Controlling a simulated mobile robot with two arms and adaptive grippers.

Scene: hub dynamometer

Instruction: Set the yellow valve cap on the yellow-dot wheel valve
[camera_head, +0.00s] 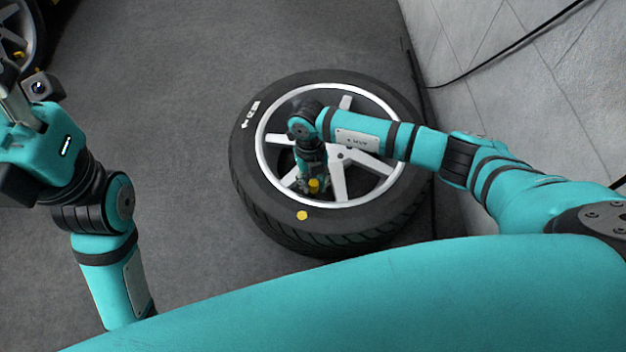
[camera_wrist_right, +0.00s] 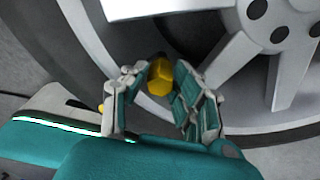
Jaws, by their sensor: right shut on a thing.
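The wheel (camera_head: 345,232) lies on the floor, its silver spoked rim facing up. A yellow dot (camera_head: 302,215) marks the tyre's near sidewall. My right gripper (camera_head: 314,186) is over the near-left part of the rim, just inward of the dot. It is shut on the yellow valve cap (camera_head: 314,183). In the right wrist view the cap (camera_wrist_right: 160,76) sits between the fingertips (camera_wrist_right: 162,90), close to the rim. The valve itself is hidden or too small to make out. My left gripper (camera_head: 14,88) is at the left edge, away from the wheel, its fingers partly visible.
Another wheel (camera_head: 38,45) is partly in view at the top left, with small yellow bits beside it. A grey tiled wall (camera_head: 500,60) with a black cable (camera_head: 515,45) rises at the right. The floor (camera_head: 190,130) between the two wheels is clear.

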